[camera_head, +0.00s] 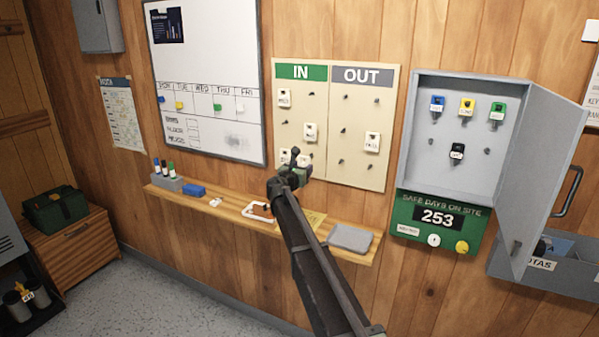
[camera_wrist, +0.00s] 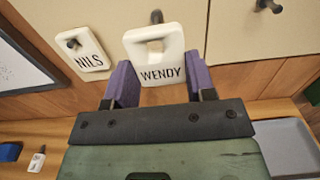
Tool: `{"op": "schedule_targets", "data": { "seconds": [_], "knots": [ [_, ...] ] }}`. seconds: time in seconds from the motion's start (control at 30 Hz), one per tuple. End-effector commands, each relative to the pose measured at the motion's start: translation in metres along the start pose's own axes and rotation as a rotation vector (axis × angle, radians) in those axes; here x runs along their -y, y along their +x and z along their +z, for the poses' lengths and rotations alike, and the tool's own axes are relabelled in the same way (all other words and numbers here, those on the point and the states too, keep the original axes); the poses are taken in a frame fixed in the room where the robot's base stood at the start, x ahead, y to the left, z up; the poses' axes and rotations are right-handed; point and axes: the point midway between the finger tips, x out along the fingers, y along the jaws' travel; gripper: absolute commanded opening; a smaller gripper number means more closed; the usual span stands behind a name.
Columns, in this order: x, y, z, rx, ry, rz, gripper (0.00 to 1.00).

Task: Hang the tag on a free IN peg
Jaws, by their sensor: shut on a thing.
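The white tag marked WENDY (camera_wrist: 165,73) is upright between the two purple fingers of my gripper (camera_head: 297,168), which is shut on it. Its square hole shows near its top. A dark peg (camera_wrist: 156,16) shows just above the tag's top edge; I cannot tell the gap in depth. The tag marked NILS (camera_wrist: 91,58) hangs on a peg to the left. In the head view my gripper is at the lower part of the IN column of the peg board (camera_head: 320,75). Two other white tags (camera_head: 285,98) (camera_head: 310,132) hang higher in that column.
An OUT tag (camera_head: 372,142) hangs to the right; several OUT pegs are bare. A wooden shelf (camera_head: 233,207) runs below, with a grey tray (camera_head: 350,238), a blue block (camera_head: 195,190) and pens. An open key cabinet (camera_head: 455,180) stands right of the board, its door swung outward.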

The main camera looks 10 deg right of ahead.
Motion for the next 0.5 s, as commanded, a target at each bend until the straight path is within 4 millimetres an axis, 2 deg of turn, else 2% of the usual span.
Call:
{"op": "schedule_targets", "data": {
  "seconds": [0.5],
  "knots": [
    [0.0,0.041,-0.002,0.0,0.0,0.0,0.33]
  ]
}}
